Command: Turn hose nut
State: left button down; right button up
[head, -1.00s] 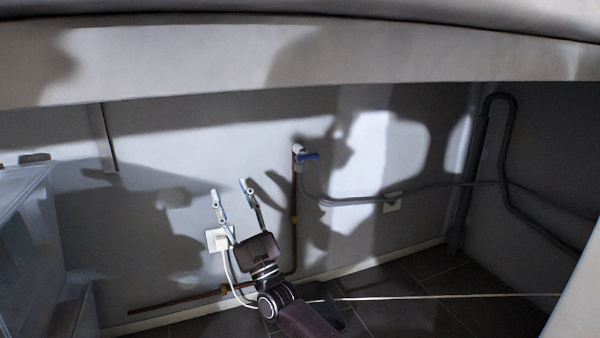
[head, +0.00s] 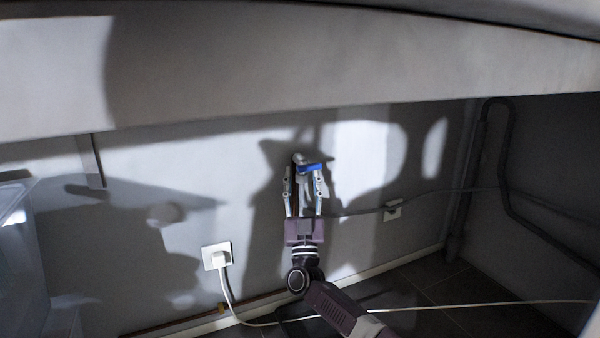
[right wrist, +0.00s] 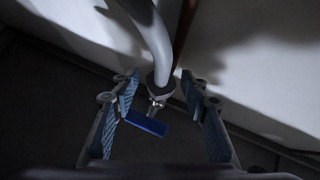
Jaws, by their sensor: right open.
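The tap with a blue handle (head: 311,168) is on the back wall under the overhang. In the right wrist view the blue handle (right wrist: 146,124) is near the bottom centre. Above it, the dark hose nut (right wrist: 161,88) joins the tap to a grey hose (right wrist: 153,35). My right gripper (head: 304,178) points up at the tap, its fingers on either side. In the right wrist view my right gripper (right wrist: 163,90) is open, with the nut between its fingertips and visible gaps on both sides. In the head view the fingers partly hide the nut. My left gripper is not in view.
A copper pipe (right wrist: 187,35) runs close beside the hose. A white socket with a plug (head: 217,256) is left of my right arm, another socket (head: 392,210) right. A pale overhang (head: 300,75) spans above. A cable (head: 480,305) crosses the floor.

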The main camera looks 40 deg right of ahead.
jog(key=shift+w+r, duration=0.1)
jog(key=shift+r, duration=0.05)
jog(key=shift+c, duration=0.3)
grip_shut()
jog(key=shift+t+y, duration=0.3)
jog(key=shift+y, duration=0.1)
